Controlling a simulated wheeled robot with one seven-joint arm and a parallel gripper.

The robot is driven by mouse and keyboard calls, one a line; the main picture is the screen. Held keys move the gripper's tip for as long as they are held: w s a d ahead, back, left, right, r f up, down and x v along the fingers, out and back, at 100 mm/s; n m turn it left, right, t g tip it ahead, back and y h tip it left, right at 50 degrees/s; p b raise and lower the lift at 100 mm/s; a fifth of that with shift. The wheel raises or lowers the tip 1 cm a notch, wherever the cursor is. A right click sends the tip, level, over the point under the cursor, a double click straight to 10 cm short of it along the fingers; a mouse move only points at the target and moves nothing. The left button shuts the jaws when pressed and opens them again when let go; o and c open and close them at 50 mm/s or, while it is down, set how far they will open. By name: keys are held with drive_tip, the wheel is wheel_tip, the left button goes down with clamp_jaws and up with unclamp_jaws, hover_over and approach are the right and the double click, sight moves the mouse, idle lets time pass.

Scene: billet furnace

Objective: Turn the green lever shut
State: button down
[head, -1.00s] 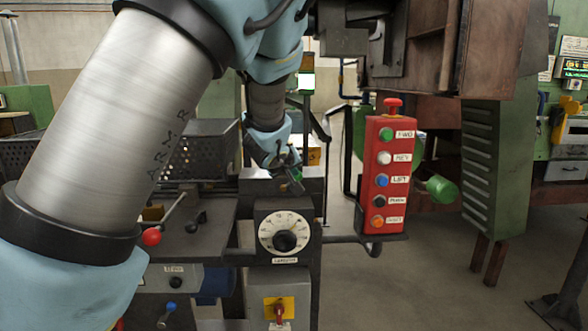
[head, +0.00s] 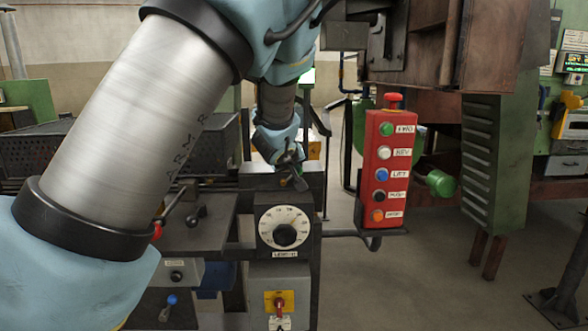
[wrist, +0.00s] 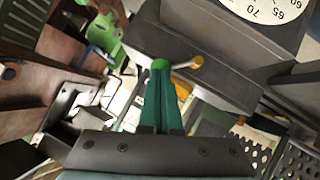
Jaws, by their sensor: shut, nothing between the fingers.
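The green lever shows in the wrist view as a round green knob (wrist: 160,64) on a short metal rod that runs to a brass-coloured pivot on a dark housing. My gripper (wrist: 162,78) is shut and empty, its fingertips right at the knob; I cannot tell whether they touch it. In the head view my gripper (head: 296,181) points down at the top of the dark machine block, above the dial. There the gripper hides the green lever.
A white dial (head: 285,228) sits just below the gripper. A red button box (head: 385,170) stands close on the right, with a green cylinder (head: 441,184) behind it. A perforated dark box (head: 38,150) lies left.

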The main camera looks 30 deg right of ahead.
drive_tip(key=shift+d, duration=0.1)
drive_tip(key=shift+s+d+f+m+t+y+b, duration=0.15)
drive_tip(key=shift+s+d+f+m+y+b, duration=0.1)
drive_tip(key=shift+d+f+m+y+b, duration=0.4)
drive_tip(key=shift+s+d+f+m+t+y+b, duration=0.15)
drive_tip(key=shift+s+d+f+m+y+b, duration=0.15)
drive_tip(key=shift+y+b, duration=0.4)
drive_tip(key=shift+s+d+f+m+t+y+b, duration=0.1)
drive_tip(key=shift+d+f+m+t+y+b, duration=0.25)
drive_tip(key=shift+m+y+b, duration=0.3)
drive_tip(key=shift+d+f+m+t+y+b, duration=0.15)
drive_tip(key=shift+f+m+t+y+b, duration=0.3)
drive_tip(key=shift+f+m+y+b, duration=0.2)
